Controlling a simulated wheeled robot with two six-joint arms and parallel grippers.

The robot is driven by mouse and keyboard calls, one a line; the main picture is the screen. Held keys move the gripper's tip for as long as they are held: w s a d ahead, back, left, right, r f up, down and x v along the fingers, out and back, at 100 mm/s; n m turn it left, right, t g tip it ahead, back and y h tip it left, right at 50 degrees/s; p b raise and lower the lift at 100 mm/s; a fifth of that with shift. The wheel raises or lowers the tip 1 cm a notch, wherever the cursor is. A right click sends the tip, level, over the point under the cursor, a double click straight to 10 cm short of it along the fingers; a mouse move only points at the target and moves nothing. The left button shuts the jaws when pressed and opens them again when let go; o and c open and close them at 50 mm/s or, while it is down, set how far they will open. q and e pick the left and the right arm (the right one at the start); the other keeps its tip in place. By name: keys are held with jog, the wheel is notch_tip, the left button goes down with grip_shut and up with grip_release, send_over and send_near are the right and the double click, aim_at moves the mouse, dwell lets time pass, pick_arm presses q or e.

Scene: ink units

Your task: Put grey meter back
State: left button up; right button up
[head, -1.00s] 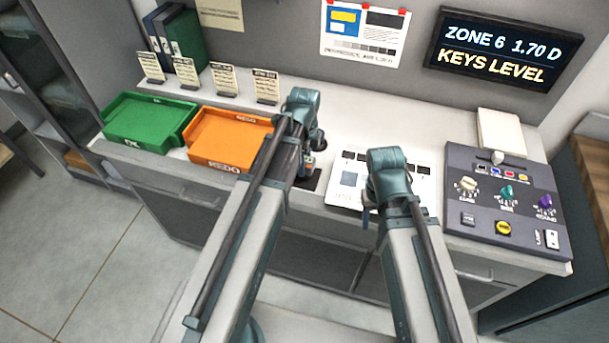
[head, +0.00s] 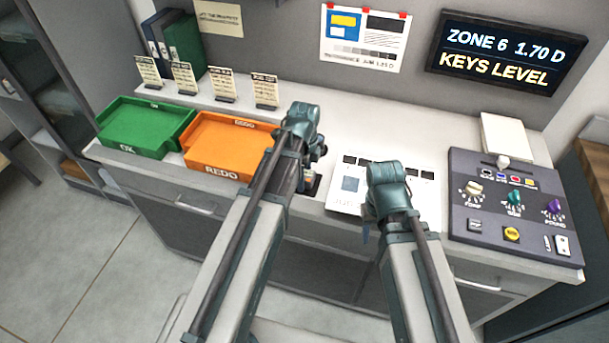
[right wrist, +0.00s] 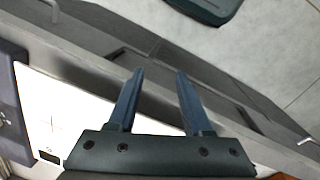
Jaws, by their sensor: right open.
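I cannot clearly make out the grey meter. My left gripper (head: 310,170) is at that spot, right of the orange tray. My wrist mostly hides its fingers, so its hold is unclear. My right gripper (right wrist: 160,72) is open and empty in the right wrist view, above the counter's front edge. In the head view, my right wrist covers part of the white printed sheet (head: 350,200).
A green OK tray (head: 148,150) and an orange REDO tray (head: 195,163) stand at the left, with several small cards behind. A dark control panel (head: 490,235) with knobs is at the right. The wall display (head: 505,52) reads "ZONE 6 1.70 D, KEYS LEVEL".

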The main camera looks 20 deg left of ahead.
pick_arm(q)
jog(key=shift+o, duration=1.2)
notch_tip(320, 180, up, 12)
jog(key=r+p, duration=0.1)
jog(key=p, duration=1.1)
jog(key=s+d+n+y, duration=0.1)
jog(key=s+d+n, duration=0.9)
jog(key=s+n, duration=0.4)
jog(key=shift+s+d+f+n, duration=0.15)
jog(key=shift+d+f+n, duration=0.1)
jog(key=shift+n, duration=0.05)
jog(key=shift+f, duration=0.1)
